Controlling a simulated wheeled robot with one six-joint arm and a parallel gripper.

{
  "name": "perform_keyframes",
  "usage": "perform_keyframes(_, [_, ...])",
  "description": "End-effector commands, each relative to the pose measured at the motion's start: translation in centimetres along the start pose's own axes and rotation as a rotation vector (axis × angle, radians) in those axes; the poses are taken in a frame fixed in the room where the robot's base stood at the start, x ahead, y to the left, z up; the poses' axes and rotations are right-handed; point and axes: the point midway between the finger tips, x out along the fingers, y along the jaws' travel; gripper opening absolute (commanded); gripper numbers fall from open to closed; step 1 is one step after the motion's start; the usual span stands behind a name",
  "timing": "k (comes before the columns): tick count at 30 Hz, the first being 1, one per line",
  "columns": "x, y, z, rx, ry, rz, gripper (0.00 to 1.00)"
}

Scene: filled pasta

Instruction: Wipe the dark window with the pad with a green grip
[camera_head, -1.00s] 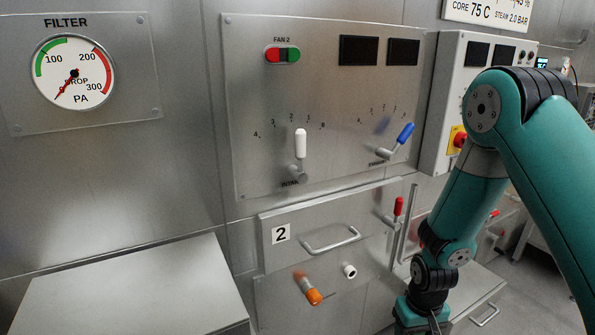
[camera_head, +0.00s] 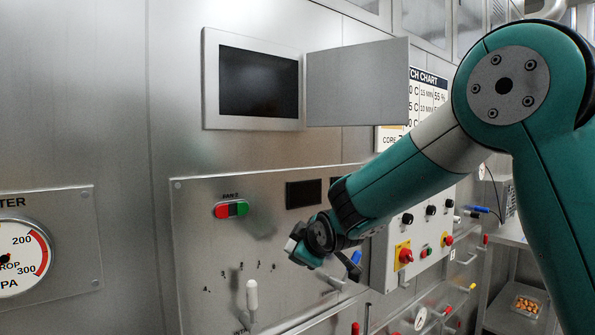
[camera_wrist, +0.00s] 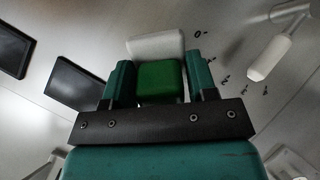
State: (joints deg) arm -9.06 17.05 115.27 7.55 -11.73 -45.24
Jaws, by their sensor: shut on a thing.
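A dark window (camera_head: 258,83) in a light grey frame is on the metal wall at the upper middle of the head view, with a grey flap (camera_head: 358,82) standing out at its right. My gripper (camera_head: 301,250) is below it, in front of the fan panel. In the wrist view my gripper (camera_wrist: 160,74) is shut on the green grip (camera_wrist: 158,82) of the pad, one finger on each side. The pad's white part (camera_wrist: 155,46) sticks out beyond the fingertips. The pad is apart from the dark window, which the wrist view does not clearly show.
The lever also shows in the wrist view (camera_wrist: 268,58). A control box with knobs (camera_head: 420,235) is at right.

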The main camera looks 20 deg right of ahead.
Motion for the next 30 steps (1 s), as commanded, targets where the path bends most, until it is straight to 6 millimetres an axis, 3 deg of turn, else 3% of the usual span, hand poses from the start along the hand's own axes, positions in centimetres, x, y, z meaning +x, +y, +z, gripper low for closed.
perform_keyframes(1, [-2.0,2.9,-2.4,-0.018,0.076,0.034,0.33])
perform_keyframes(6, [-7.5,9.3,-8.8,-0.068,0.302,0.113,0.33])
perform_keyframes(12, [-14.3,15.0,-14.9,-0.083,0.477,0.18,0.33])
perform_keyframes(16, [-17.4,17.1,-17.2,-0.083,0.533,0.206,0.33])
perform_keyframes(22, [-19.1,18.3,-18.6,-0.078,0.563,0.22,0.33])
perform_keyframes(30, [-17.3,18.9,-20.0,-0.078,0.562,0.219,0.33])
